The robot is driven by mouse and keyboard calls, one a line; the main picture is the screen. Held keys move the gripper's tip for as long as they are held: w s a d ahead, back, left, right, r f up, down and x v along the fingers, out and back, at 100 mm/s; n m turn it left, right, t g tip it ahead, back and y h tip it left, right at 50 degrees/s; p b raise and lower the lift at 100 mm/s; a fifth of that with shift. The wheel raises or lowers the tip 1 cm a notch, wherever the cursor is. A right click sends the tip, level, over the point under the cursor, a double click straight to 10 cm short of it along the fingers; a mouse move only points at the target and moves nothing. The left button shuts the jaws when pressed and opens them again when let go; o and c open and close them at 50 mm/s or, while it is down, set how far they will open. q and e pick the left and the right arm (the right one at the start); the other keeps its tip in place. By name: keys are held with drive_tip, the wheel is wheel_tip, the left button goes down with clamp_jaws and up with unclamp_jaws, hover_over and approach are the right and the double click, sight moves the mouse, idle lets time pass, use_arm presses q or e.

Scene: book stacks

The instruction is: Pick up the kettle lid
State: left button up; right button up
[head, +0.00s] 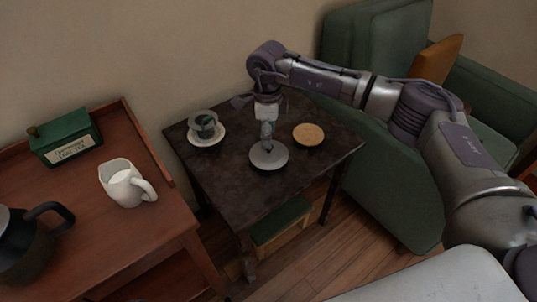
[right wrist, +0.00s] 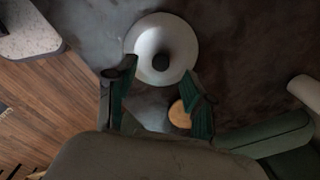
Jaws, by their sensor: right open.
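The kettle lid (head: 268,158) is a pale grey disc lying flat on the small dark table (head: 240,185). In the right wrist view the lid (right wrist: 147,39) is a whitish round with a dark knob in its middle. My right gripper (head: 268,138) points down just above the lid and hides its knob in the head view. Its green-padded fingers (right wrist: 158,92) stand apart in the right wrist view, with nothing held between them. Whether they touch the lid cannot be told. My left gripper is not in view.
A dark cup (head: 203,122) on a white saucer (head: 207,142) and a tan round coaster (head: 308,135) flank the lid. A wooden desk (head: 120,240) holds a white jug (head: 122,185), a green box (head: 65,138) and a dark kettle (head: 25,245). A green armchair (head: 385,45) stands right.

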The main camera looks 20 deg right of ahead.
sight(269, 152)
wheel_tip(269, 152, down, 6)
drive_tip(key=shift+d+r+b, duration=0.1)
drive_tip(key=shift+b, duration=0.35)
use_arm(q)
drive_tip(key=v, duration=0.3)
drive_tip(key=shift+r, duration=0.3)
use_arm(e)
clamp_jaws()
